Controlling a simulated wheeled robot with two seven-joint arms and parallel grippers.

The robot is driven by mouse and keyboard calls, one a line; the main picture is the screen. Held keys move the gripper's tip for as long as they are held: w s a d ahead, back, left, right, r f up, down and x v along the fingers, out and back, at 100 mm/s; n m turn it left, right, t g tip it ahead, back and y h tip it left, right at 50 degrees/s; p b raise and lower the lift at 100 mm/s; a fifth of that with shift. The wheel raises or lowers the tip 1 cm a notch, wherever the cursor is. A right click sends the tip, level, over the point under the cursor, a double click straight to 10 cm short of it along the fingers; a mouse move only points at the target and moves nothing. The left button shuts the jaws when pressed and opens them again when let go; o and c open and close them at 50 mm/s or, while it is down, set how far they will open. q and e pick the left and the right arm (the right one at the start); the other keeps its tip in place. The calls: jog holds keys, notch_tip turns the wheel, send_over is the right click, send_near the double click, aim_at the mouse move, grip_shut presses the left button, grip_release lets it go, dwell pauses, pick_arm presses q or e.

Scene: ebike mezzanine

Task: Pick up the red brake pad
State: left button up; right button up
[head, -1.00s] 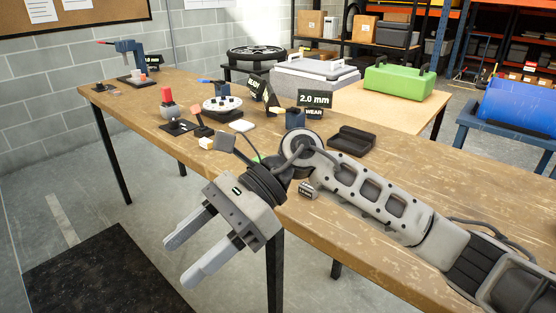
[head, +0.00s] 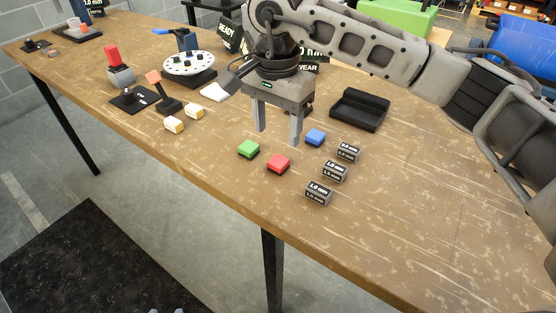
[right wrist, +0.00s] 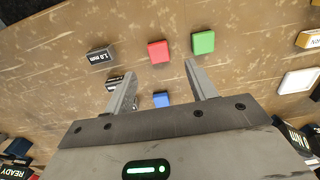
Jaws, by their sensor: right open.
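The red brake pad (head: 279,163) lies flat on the wooden table, between the green pad (head: 248,149) and the grey labelled blocks. The blue pad (head: 315,137) lies behind and to the right of it. My right gripper (head: 278,140) is open and empty, pointing down above the table behind the red pad. In the right wrist view the red pad (right wrist: 158,51) shows beyond the fingertips, roughly between their lines, with the green pad (right wrist: 203,42) to its right. The blue pad (right wrist: 162,99) shows between the fingers.
Yellow-white blocks (head: 174,125) and a white disc fixture (head: 189,64) are to the left. The table's front part is mostly bare.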

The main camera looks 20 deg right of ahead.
aim_at(278, 161)
notch_tip(278, 161, down, 8)
jog(key=shift+d+r+p, duration=0.1)
jog(key=shift+r+p, duration=0.15)
jog(key=shift+p, duration=0.45)
jog(key=c, duration=1.1)
